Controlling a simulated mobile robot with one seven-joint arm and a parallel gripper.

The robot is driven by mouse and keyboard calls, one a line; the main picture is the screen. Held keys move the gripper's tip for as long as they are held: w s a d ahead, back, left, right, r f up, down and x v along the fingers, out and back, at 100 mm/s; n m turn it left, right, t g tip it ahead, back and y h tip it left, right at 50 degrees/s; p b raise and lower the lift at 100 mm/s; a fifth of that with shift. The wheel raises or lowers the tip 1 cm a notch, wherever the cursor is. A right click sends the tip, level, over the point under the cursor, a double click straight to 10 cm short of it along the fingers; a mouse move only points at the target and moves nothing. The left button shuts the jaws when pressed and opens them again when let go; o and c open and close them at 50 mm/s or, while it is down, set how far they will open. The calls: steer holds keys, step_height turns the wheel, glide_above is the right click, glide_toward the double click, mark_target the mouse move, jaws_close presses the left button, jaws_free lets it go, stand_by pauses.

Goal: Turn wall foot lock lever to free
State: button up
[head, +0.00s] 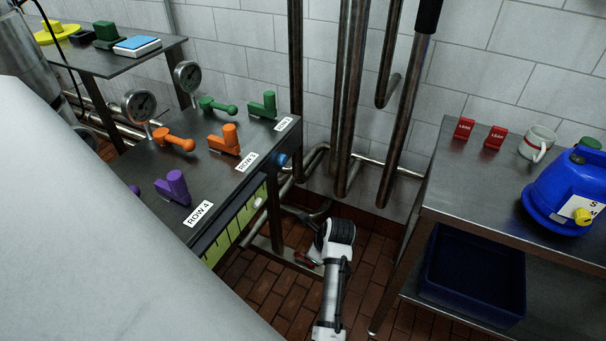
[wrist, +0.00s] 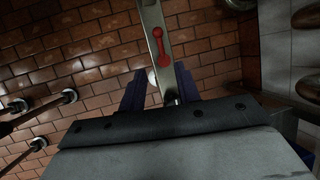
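The wall foot lock lever is red, low down on a metal bar. In the wrist view the lever (wrist: 160,47) lies along the bar, just beyond my fingertips, with a round end at top and bottom. In the head view only a small red part of the lever (head: 302,257) shows beside my gripper (head: 316,244). In the wrist view my gripper (wrist: 157,78) is open, its two dark fingers apart on either side of the bar, with nothing held. The lever seems clear of both fingers. Its marked positions cannot be read.
A valve table (head: 140,165) with coloured levers and gauges stands at left. Vertical pipes (head: 345,100) run down the tiled wall behind. A metal bench (head: 480,190) at right bears a blue device (head: 565,190), mug (head: 537,143) and red tags; a blue bin (head: 470,275) sits below.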

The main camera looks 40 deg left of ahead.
mark_target(304, 260)
steer(key=x, duration=1.1)
steer(key=shift+f, duration=0.1)
jaws_close()
